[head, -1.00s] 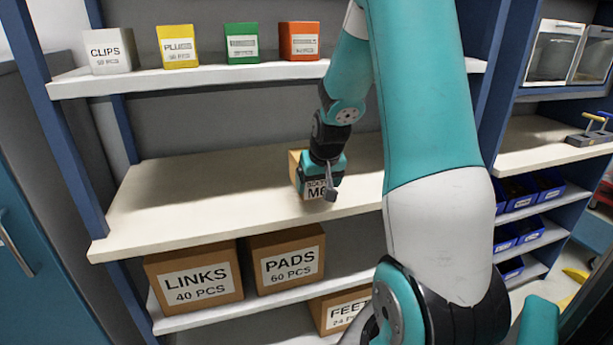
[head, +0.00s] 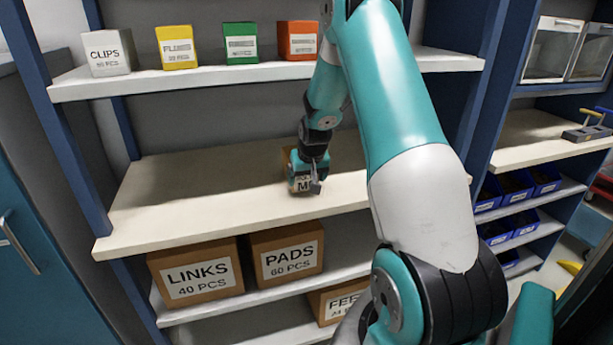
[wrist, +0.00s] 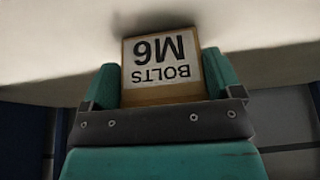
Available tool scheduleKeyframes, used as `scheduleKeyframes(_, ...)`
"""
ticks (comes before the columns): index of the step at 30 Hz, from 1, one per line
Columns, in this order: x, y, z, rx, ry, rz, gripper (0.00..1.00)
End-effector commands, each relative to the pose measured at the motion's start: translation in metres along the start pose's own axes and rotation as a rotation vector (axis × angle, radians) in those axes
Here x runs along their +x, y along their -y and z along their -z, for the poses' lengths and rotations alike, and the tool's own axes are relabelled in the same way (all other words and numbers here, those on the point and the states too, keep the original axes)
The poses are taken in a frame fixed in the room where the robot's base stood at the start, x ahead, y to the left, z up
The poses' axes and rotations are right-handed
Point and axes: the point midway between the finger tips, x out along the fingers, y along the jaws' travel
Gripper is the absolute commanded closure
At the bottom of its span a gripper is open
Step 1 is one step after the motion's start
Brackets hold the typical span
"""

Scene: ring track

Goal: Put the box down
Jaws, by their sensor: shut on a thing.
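A small brown box (wrist: 161,101) with a white label reading BOLTS M6 sits between the two fingers of my gripper in the wrist view, where the label appears upside down. My gripper (head: 308,180) is shut on this box at the middle shelf in the head view. The box (head: 302,184) is mostly hidden there by the gripper, with part of its label showing. The middle shelf (head: 190,195) is pale and wide. I cannot tell whether the box touches the shelf or is slightly above it.
The upper shelf holds a white CLIPS box (head: 108,53) and yellow (head: 176,47), green (head: 240,43) and orange (head: 297,41) boxes. Below are LINKS (head: 196,272), PADS (head: 287,253) and FEET (head: 338,303) cartons. The middle shelf is bare left of my gripper.

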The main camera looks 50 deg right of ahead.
Motion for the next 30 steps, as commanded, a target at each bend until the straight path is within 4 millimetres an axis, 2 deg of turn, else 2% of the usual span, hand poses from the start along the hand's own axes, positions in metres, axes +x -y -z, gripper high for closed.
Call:
scheduleKeyframes(3,0.003,0.000,-0.001,0.000,-0.002,0.000,0.53)
scheduleKeyframes(4,0.003,0.000,-0.001,0.000,0.000,0.000,0.10)
scheduleKeyframes(6,0.003,0.000,-0.001,0.000,0.000,0.000,0.00)
scheduleKeyframes(12,0.002,0.000,-0.001,0.000,0.000,0.000,0.00)
scheduleKeyframes(17,-0.011,0.000,0.001,0.000,-0.002,0.000,0.00)
scheduleKeyframes(30,-0.101,0.000,0.001,0.000,-0.004,0.000,0.00)
